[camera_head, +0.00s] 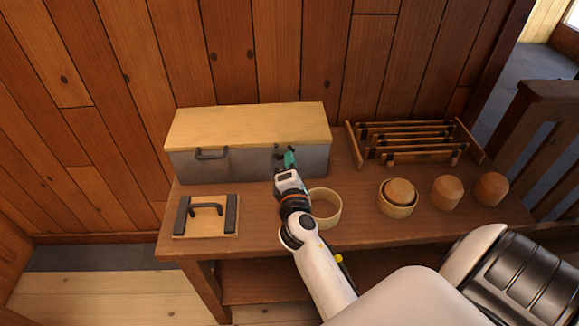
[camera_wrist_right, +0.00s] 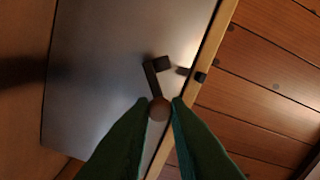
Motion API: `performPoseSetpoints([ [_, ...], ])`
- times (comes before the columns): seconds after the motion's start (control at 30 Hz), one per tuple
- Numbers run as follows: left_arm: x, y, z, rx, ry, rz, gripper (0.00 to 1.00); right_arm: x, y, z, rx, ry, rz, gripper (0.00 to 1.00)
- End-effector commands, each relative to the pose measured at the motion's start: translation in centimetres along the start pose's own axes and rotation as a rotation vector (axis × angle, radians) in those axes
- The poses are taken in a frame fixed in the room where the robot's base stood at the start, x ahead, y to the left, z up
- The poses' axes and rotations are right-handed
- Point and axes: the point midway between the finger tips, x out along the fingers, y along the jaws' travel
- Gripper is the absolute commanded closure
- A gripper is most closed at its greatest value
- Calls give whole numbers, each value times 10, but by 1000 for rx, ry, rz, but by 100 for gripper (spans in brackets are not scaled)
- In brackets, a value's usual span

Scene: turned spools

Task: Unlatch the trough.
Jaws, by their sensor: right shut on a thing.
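The trough (camera_head: 240,166) is a grey metal box with a pale wooden lid (camera_head: 250,125), lying flat on top, at the back left of the bench. Its front bears a dark handle (camera_head: 211,154) at the left and a small dark latch at the right, mostly hidden by my gripper. In the wrist view the latch shows as a bent dark lever (camera_wrist_right: 152,82) with a round brown knob (camera_wrist_right: 159,109). A dark catch (camera_wrist_right: 190,74) sits near the lid's edge, beside the lever. My right gripper (camera_head: 289,160) is shut on the knob. My left gripper is not in view.
A board with a dark handle (camera_head: 207,212) lies at the front left of the bench (camera_head: 370,228). A wooden ring (camera_head: 327,209) stands close by my right wrist. Wooden spools (camera_head: 446,193) and a slatted rack (camera_head: 412,144) are to the right.

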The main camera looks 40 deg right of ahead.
Motion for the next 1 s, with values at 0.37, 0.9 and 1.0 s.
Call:
performPoseSetpoints([
  [0.37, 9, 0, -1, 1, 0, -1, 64, 0, 5, 1, 106, 1, 2, 100],
  [0.9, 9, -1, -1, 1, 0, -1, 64, 0, 4, 1, 111, 0, 2, 67],
  [1.0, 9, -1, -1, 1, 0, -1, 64, 0, 4, 1, 111, 0, 2, 63],
])
